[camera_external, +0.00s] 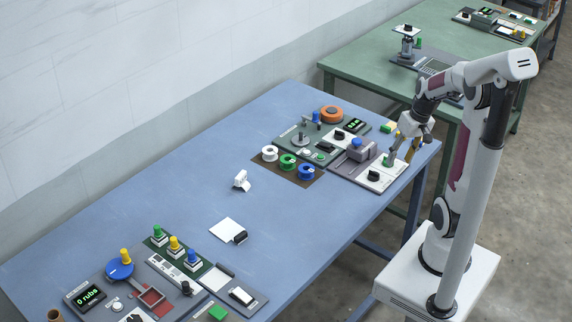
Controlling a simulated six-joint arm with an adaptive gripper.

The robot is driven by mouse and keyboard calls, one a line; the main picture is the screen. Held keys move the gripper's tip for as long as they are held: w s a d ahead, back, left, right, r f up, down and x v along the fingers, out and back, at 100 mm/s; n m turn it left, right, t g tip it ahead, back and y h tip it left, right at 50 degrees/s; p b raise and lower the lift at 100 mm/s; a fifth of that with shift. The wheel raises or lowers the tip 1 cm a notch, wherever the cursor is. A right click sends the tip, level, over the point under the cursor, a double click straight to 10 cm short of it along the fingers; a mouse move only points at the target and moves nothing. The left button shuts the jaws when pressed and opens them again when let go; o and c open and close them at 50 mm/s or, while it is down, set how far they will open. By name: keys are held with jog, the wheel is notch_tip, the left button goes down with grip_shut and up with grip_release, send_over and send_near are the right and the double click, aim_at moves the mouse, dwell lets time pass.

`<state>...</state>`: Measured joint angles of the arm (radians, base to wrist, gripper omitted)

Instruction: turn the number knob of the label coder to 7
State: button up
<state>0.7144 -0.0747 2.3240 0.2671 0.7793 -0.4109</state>
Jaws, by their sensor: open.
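My gripper (402,146) is open and hangs over the right end of the blue table, close above a grey unit with a white plate. A black knob (373,175) sits on the white plate, left of and below my gripper. Another black knob (339,135) is on the green panel further left. I cannot tell for sure which one is the label coder's number knob, and its numbers are too small to read. A green upright piece (390,159) stands under my gripper, partly hidden by it.
A grey block with a blue top (357,148) stands beside the white plate. White, green and blue rolls (288,162) lie on a brown mat to the left. A green display (354,125) is behind. The blue table's (160,190) middle is mostly free.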

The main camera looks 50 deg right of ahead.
jog(key=w+d+f+n+t, duration=0.2)
jog(key=w+d+n, duration=0.3)
jog(key=d, duration=0.5)
jog(key=shift+w+d+f+n+h, duration=0.2)
jog(key=shift+w+f+n+h, duration=0.1)
jog(key=shift+f, duration=0.15)
jog(key=shift+f, duration=0.15)
jog(key=shift+x, duration=3.8)
jog(key=c, duration=1.1)
